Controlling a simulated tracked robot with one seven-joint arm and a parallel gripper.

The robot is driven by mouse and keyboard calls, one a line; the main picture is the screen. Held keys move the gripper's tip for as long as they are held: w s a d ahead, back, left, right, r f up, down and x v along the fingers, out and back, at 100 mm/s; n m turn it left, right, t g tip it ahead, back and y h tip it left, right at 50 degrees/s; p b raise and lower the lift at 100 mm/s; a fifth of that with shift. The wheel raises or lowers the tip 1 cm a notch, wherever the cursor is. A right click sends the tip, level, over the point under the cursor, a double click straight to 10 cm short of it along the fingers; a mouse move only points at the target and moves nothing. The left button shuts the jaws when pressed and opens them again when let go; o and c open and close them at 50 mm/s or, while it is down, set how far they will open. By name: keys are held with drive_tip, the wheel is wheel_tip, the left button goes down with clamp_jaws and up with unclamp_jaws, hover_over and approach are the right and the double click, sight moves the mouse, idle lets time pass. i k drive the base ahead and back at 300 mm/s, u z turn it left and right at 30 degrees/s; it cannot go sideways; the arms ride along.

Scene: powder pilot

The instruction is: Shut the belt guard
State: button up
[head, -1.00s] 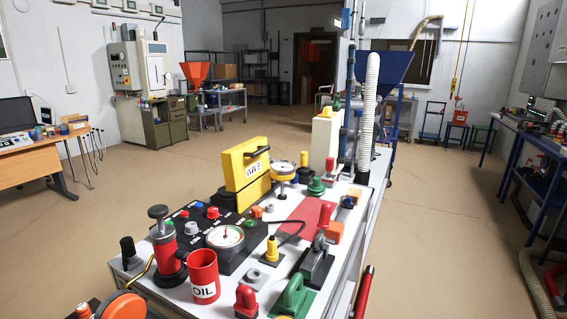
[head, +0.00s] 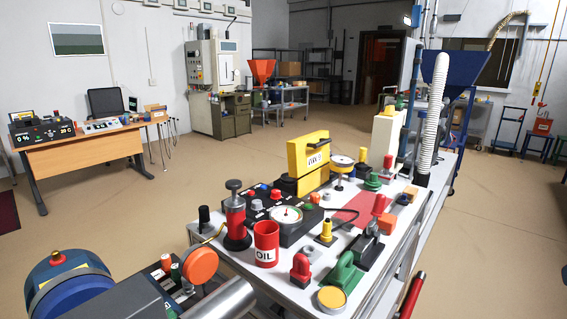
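A yellow box-like cover (head: 308,158) with dark lettering and a black handle stands toward the back of the white bench in the head view. It is the likeliest belt guard. It sits over a lower yellow and black part, and from this angle I cannot tell how far open it is. I cannot make out my gripper in the head view.
The white bench (head: 290,292) is crowded: a black gauge panel (head: 262,206), a red OIL cup (head: 266,245), a red pump (head: 236,220), a green handle (head: 343,272) and a white ribbed hose (head: 436,95). Open floor (head: 170,215) lies to the left.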

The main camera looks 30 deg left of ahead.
sight(306, 154)
drive_tip(key=u, duration=1.1)
drive_tip(key=i, duration=0.55)
drive_tip(key=z, duration=0.05)
